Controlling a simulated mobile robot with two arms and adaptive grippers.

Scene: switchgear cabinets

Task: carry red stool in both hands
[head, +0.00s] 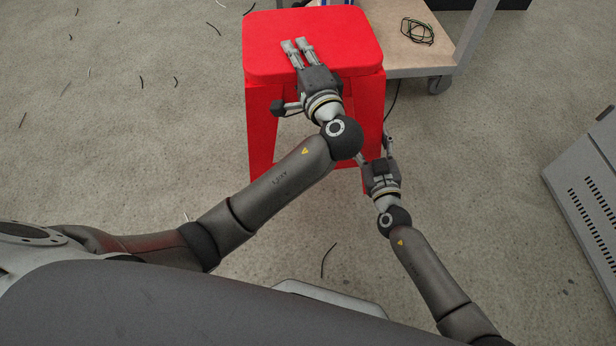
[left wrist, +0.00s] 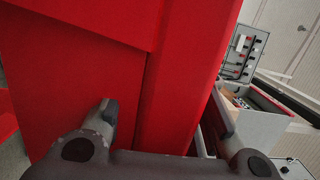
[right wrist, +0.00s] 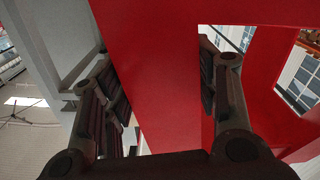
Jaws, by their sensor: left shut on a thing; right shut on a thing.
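The red stool (head: 312,40) is upright in front of me in the head view, with its seat on top and its legs below. My left gripper (head: 298,50) overlaps the seat in the head view. In the left wrist view its fingers (left wrist: 165,115) are either side of a red upright part below the seat edge, and it is shut on the stool. My right gripper (head: 375,150) is lower, at the stool's right front leg. In the right wrist view its fingers (right wrist: 160,90) straddle that red leg, shut on it. I cannot tell whether the feet touch the floor.
A cart (head: 405,45) with a coil of wire (head: 417,31) stands close behind the stool at right. A grey vented cabinet (head: 588,185) is at the right edge. Scattered wire bits (head: 143,82) lie on the floor at left, which is otherwise clear.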

